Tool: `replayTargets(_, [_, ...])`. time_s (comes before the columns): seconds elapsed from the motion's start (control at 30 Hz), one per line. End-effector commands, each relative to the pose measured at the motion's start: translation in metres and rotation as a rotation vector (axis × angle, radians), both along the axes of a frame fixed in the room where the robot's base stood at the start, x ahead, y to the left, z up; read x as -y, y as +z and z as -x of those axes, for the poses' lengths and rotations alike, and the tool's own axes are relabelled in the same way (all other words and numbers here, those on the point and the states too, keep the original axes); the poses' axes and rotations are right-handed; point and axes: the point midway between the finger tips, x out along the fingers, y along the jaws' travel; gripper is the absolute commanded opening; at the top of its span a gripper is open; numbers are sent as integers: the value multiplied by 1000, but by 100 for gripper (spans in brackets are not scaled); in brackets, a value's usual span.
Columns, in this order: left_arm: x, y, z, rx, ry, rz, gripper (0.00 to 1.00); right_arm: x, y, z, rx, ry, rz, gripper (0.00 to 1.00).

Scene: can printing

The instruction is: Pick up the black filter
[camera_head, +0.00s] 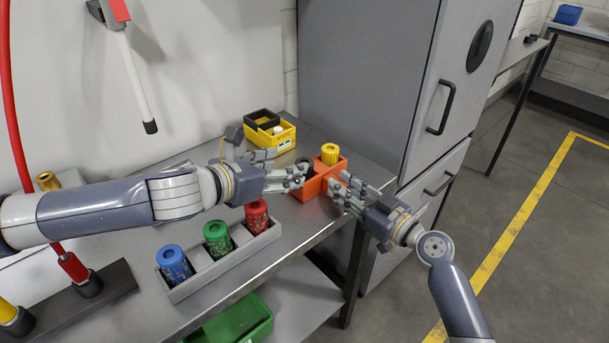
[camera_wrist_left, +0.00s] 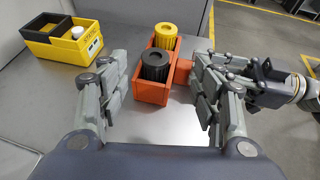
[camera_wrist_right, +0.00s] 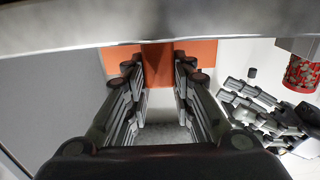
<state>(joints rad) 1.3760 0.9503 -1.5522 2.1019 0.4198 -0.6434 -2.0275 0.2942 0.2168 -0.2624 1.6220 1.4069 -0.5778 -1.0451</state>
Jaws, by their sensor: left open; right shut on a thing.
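The black filter (camera_wrist_left: 154,66) stands upright in the near compartment of the orange box (camera_wrist_left: 150,92), with a yellow filter (camera_wrist_left: 165,36) behind it in the left wrist view. In the head view the black filter (camera_head: 304,164) is partly hidden by my left fingers. My left gripper (camera_head: 297,175) is open and empty, at the box's left end, its fingers spread to either side of the black filter's line. My right gripper (camera_head: 347,190) is shut on the orange box, at a tab on its right side. The box (camera_wrist_right: 158,62) also shows between the fingers in the right wrist view.
A yellow bin (camera_head: 270,132) with black dividers stands behind my left gripper. A grey rack (camera_head: 225,262) holds red, green and blue cans at the table's front. A grey cabinet (camera_head: 370,80) stands close behind the box.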

Motion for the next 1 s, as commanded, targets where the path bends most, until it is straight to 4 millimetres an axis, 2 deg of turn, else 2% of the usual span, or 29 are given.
replayTargets(0.1, [9,-7,-13,-1,0,0,59,0,-1,0,-2,-1,1,0])
replayTargets(0.37, [16,-16,-27,-3,0,2,59,1,-1,0,-2,-2,1,0])
replayTargets(0.63, [29,-33,-55,-1,1,2,59,1,-1,0,-2,-2,1,0])
replayTargets(1.0, [33,-37,-62,-1,1,2,59,1,-1,-1,-2,-3,1,0])
